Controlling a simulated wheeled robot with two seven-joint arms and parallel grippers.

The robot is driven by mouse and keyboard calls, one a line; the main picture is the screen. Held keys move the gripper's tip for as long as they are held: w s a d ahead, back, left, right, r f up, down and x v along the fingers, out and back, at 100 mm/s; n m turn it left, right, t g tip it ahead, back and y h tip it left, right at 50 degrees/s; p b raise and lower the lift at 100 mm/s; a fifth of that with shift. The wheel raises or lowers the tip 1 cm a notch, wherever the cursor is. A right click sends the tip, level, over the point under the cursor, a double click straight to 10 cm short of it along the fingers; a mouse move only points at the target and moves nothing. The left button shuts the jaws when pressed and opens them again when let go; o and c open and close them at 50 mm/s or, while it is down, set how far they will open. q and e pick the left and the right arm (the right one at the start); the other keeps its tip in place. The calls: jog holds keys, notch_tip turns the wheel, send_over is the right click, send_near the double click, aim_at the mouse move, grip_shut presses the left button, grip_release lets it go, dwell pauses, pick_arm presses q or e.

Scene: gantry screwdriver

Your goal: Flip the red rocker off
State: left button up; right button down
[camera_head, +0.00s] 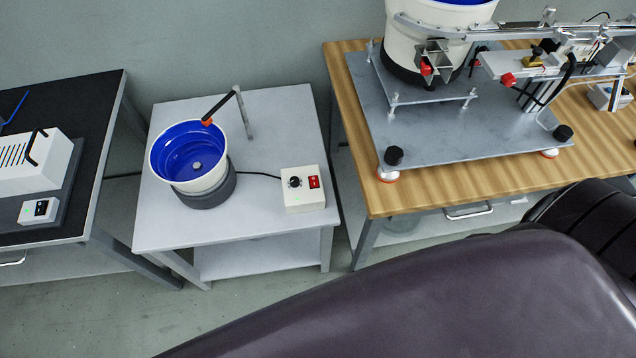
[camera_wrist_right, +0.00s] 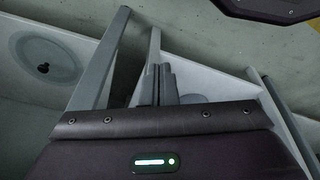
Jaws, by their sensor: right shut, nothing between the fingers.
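The red rocker (camera_head: 314,182) sits on the top of a small white control box (camera_head: 304,203), to the right of a black knob (camera_head: 294,182). The box stands at the right side of the small grey table (camera_head: 260,130). Whether the rocker is on or off is too small to tell. My right gripper (camera_wrist_right: 157,84) shows in the right wrist view, its two fingers together with nothing between them. Neither gripper shows in the head view, and the rocker is not visible in the right wrist view.
A white bowl feeder with a blue inside (camera_head: 190,158) stands left of the box, cabled to it. A wooden bench (camera_head: 450,195) with a gantry machine stands at the right. A black-topped table (camera_head: 95,110) is at the left. My dark arm covers the lower right.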

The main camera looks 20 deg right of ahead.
jog(key=w+a+r+m+t+b, duration=0.1)
jog(key=w+r+t+b, duration=0.1)
jog(key=w+r, duration=0.3)
jog(key=w+a+r+m+t+b, duration=0.1)
jog(key=w+r+t, duration=0.3)
jog(key=r, duration=0.6)
jog(key=w+a+r+m+t+h+b, duration=0.1)
jog(key=w+r+t+b, duration=0.1)
jog(key=w+r, duration=0.5)
jog(key=shift+w+r+m+t+b, duration=0.1)
jog(key=shift+r+m+t+b, duration=0.2)
jog(key=shift+m+t+b, duration=0.1)
jog(key=shift+s+d+r+m+t+h+b, duration=0.1)
jog(key=shift+s+d+r+m+t+h, duration=0.15)
jog(key=shift+r+t+h, duration=0.5)
jog(key=shift+s+d+r+m+t+h+b, duration=0.1)
jog(key=shift+s+r+m+t+h, duration=0.3)
jog(key=shift+r+t, duration=0.5)
jog(key=shift+s+d+r+m+t+h+b, duration=0.1)
jog(key=shift+d+r+m+t+h, duration=0.1)
jog(key=shift+r+t+h, duration=0.65)
jog(key=shift+r, duration=0.15)
